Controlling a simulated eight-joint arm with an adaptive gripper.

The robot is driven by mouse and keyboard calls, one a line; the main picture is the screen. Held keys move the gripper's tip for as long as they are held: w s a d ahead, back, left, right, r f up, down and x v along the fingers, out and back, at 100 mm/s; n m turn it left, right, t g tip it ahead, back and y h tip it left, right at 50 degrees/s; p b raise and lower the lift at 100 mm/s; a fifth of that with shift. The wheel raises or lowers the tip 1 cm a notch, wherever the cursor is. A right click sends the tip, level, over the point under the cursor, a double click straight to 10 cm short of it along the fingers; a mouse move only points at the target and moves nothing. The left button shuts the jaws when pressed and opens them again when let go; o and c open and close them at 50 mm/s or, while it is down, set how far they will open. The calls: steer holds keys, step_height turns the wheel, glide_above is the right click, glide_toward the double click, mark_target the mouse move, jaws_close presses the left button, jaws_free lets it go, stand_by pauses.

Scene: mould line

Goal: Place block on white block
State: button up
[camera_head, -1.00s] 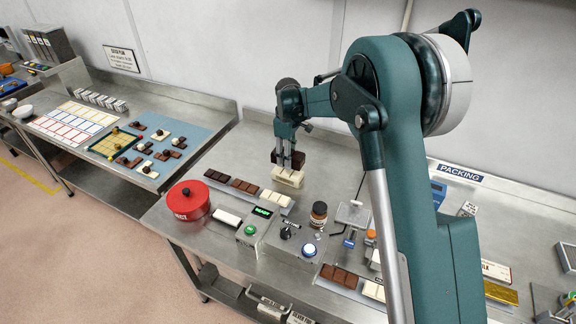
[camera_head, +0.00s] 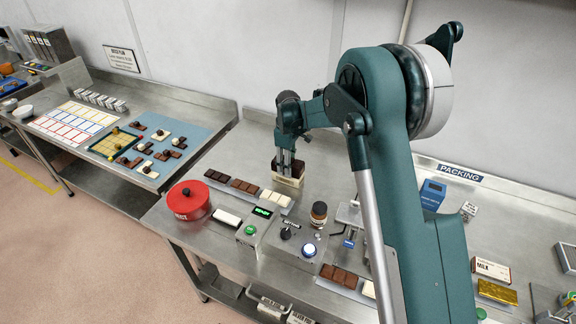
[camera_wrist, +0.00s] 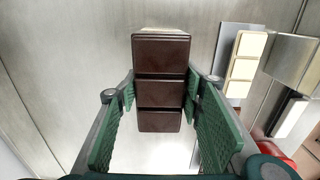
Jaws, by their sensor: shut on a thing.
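My gripper (camera_head: 287,163) is shut on a dark brown block (camera_wrist: 160,83) with three raised segments. In the wrist view the block lies between the green jaw pads, its long side running up the picture. A white block (camera_head: 288,182) shows as a pale strip under the dark block in the head view. Only a thin cream edge of it shows in the wrist view, past the block's top end. The dark block covers most of the white block, and I cannot tell whether the two touch.
A tray with dark, brown and white bars (camera_head: 275,198) lies just in front. A red round pot (camera_head: 188,200) stands to the left. Bare steel lies behind the gripper.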

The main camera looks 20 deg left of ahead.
steer(key=shift+f, duration=0.1)
steer(key=o, duration=1.2)
step_height(320, 180, up, 12)
steer(key=shift+r+b, duration=0.1)
steer(key=shift+b, duration=0.2)
stand_by(0.6)
